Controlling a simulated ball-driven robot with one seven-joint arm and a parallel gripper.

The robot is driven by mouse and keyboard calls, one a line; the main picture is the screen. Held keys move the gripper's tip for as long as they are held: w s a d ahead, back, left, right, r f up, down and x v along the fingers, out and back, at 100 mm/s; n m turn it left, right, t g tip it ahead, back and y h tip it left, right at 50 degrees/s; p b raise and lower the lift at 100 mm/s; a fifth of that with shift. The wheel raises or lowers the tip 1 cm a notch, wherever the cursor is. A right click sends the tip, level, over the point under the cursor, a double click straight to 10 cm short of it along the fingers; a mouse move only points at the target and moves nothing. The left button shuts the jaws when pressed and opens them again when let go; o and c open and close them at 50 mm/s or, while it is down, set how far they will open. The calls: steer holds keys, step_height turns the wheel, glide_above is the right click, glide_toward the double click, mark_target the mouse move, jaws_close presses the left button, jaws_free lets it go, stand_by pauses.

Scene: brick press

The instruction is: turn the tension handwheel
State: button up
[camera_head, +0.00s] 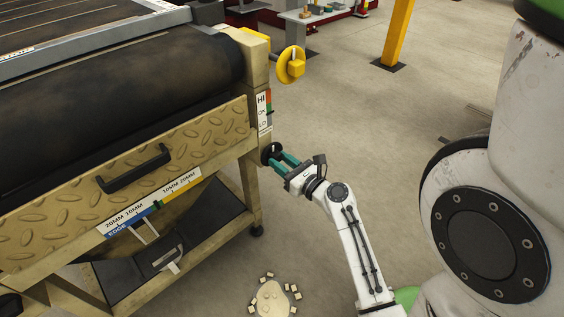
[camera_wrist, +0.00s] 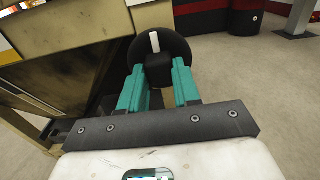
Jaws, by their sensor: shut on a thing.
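The tension handwheel (camera_head: 267,151) is a small black wheel at the near right corner of the tan press frame, below the HI/OK/LO gauge (camera_head: 264,111). In the wrist view the black wheel (camera_wrist: 160,48) shows a white mark near its top and a blocky black hub (camera_wrist: 159,70). My gripper (camera_head: 281,158) has teal fingers, which reach the wheel from the right. In the wrist view my gripper (camera_wrist: 159,76) has one finger on each side of the hub and is shut on it. The inner contact faces are partly hidden.
A black pull handle (camera_head: 135,168) sticks out from the patterned front panel. A yellow handwheel (camera_head: 291,65) juts out above the gauge. Open floor lies to the right of the press, with a yellow post (camera_head: 397,33) at the back. Loose pale pieces (camera_head: 272,297) lie on the floor.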

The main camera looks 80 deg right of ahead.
steer(key=c, duration=0.3)
steer(key=shift+n, duration=0.3)
